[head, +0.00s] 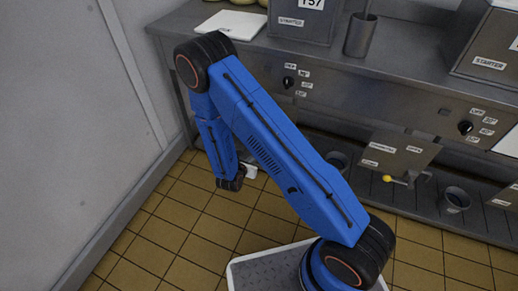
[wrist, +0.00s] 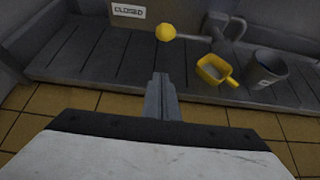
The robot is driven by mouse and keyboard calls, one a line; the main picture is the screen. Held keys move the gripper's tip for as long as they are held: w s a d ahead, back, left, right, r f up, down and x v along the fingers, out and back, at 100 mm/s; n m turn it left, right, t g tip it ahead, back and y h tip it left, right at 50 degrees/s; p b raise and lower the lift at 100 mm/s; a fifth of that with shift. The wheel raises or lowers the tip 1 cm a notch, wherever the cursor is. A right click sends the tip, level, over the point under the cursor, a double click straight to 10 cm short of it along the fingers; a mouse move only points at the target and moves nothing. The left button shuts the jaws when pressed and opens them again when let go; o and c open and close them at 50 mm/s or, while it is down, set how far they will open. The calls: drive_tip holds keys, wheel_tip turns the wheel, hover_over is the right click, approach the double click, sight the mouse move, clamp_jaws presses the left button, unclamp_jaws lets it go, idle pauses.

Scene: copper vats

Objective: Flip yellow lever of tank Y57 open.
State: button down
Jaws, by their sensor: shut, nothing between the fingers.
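A round yellow lever knob (wrist: 166,32) shows at the top middle of the wrist view. Its thin rod runs right to a grey tap (wrist: 228,27). A CLOSED label (wrist: 128,10) is left of the knob. My gripper (wrist: 161,78) is shut and empty, below the knob in the picture and apart from it. In the head view, a grey tank (head: 300,24) carries a cut-off label ending in 57, and my blue arm hides the area below it. A yellow knob (head: 387,178) also shows right of my arm there; I cannot tell whether it is the same lever.
In the wrist view a yellow scoop (wrist: 215,70) and a grey cup (wrist: 267,68) stand on the ribbed low shelf (wrist: 80,62). In the head view a steel counter (head: 405,52) runs along the back and a grey wall (head: 60,130) stands left. Tiled floor (head: 190,215) is open.

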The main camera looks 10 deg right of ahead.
drive_tip(key=x, duration=1)
drive_tip(key=shift+w+d+r, duration=0.15)
drive_tip(key=shift+r, duration=0.8)
drive_tip(key=shift+w+d+r, duration=0.1)
drive_tip(key=shift+r, duration=0.9)
drive_tip(key=shift+a, duration=0.1)
